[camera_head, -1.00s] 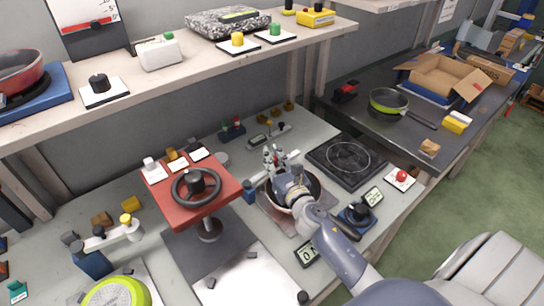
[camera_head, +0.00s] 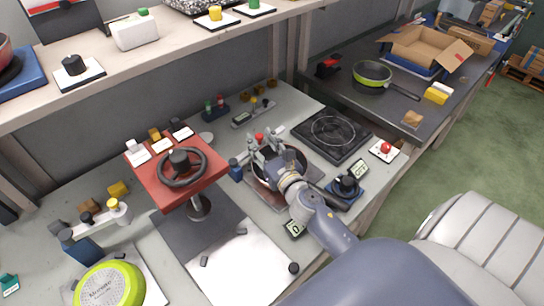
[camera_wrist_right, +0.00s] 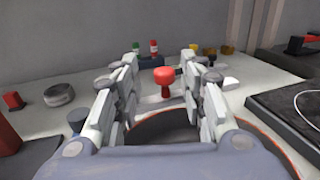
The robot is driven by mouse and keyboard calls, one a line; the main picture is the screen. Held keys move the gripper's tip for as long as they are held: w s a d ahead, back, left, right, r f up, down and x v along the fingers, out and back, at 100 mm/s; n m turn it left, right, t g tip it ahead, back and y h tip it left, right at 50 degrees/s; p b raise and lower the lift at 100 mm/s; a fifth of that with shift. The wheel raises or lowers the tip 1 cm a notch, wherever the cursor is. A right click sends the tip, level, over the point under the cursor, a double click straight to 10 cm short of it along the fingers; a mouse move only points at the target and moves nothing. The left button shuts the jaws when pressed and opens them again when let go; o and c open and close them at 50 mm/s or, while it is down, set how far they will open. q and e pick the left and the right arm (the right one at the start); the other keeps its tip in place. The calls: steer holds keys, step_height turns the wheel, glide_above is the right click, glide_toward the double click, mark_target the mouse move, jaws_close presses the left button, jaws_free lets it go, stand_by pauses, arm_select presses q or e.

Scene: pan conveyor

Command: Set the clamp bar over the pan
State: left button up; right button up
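The pan (camera_head: 300,184) sits on a plate at the front right of the near bench, partly hidden under my right gripper. Its dark inside and orange-red rim show in the wrist view (camera_wrist_right: 165,127). My right gripper (camera_head: 261,146) is over the pan's far side, fingers apart. In the right wrist view, a red knob on a short stem (camera_wrist_right: 165,76) stands ahead, in line with the gap between the fingertips (camera_wrist_right: 163,72); nothing is seen gripped. I cannot make out the clamp bar's length or whether the knob belongs to it. My left gripper is out of view.
A blue post (camera_head: 235,170) stands left of the pan. A red stand with a black handwheel (camera_head: 182,167) is further left. A black hotplate (camera_head: 333,134) lies to the right, and a black-knobbed control (camera_head: 346,187) sits in front. A shelf (camera_head: 160,62) runs above the bench.

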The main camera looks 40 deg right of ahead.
steer(key=s, duration=0.5)
steer(key=s+a, duration=0.1)
steer(key=s, duration=0.2)
steer(key=shift+s+a, duration=0.1)
steer(key=shift+s, duration=0.15)
